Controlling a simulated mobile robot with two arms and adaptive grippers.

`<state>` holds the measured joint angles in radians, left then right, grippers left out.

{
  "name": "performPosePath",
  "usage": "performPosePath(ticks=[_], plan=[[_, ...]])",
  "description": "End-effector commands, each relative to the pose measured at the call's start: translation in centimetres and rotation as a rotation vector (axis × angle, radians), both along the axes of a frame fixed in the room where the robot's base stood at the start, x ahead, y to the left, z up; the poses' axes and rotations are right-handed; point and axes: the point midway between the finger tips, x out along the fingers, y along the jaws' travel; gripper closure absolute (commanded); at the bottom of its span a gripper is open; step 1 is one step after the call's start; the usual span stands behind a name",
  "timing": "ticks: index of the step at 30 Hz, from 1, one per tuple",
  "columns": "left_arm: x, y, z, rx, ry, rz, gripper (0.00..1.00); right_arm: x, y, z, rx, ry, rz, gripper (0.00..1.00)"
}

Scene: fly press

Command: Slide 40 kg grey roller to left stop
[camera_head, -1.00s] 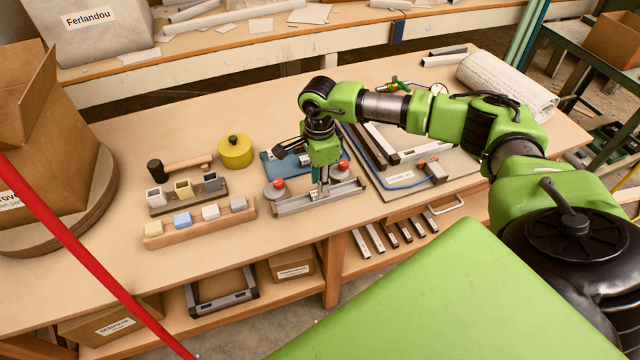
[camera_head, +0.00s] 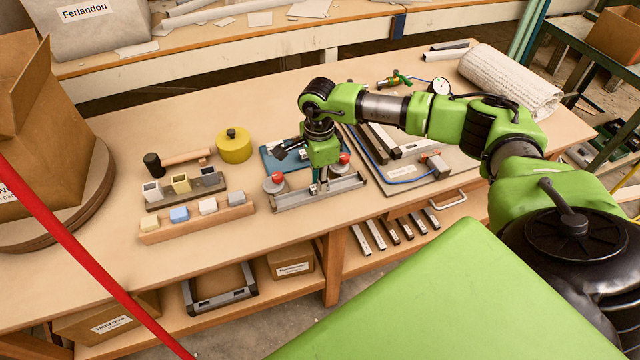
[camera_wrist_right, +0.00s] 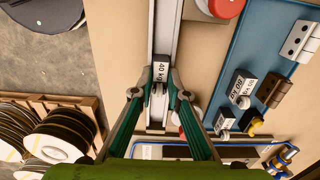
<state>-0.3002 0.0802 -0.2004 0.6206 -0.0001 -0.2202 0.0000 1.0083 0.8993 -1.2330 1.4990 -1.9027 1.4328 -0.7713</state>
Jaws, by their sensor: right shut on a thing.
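The grey roller (camera_wrist_right: 160,72) is a small block with a white label that seems to read 40 kg upside down. It sits in the channel of a pale metal rail (camera_wrist_right: 167,20), which runs top to bottom in the right wrist view. My right gripper (camera_wrist_right: 162,92) is shut on the roller. In the head view the same gripper (camera_head: 319,186) is over the middle part of the rail (camera_head: 290,201), which lies near the table's front edge. There the arm and fingers mostly hide the roller. The stop is not clear to see. My left gripper is not in view.
Red-topped grey knobs (camera_head: 274,181) stand close behind the rail. A blue plate (camera_wrist_right: 238,60) with small labelled blocks lies beside it. A board with a blue cable (camera_head: 405,181) is to the right. A wooden block rack (camera_head: 180,231) and yellow tin (camera_head: 234,146) are left.

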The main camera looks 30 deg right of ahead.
Motion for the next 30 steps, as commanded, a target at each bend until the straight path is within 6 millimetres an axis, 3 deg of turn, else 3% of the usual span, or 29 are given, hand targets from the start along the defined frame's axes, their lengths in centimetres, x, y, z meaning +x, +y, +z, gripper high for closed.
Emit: performPosePath(ticks=[18,30], plan=[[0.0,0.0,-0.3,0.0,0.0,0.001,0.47,0.5,2.2,-0.1,-0.001,0.001,0.001,0.97],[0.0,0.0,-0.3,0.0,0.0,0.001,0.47,0.6,2.4,-0.1,0.0,0.001,0.0,0.97]])
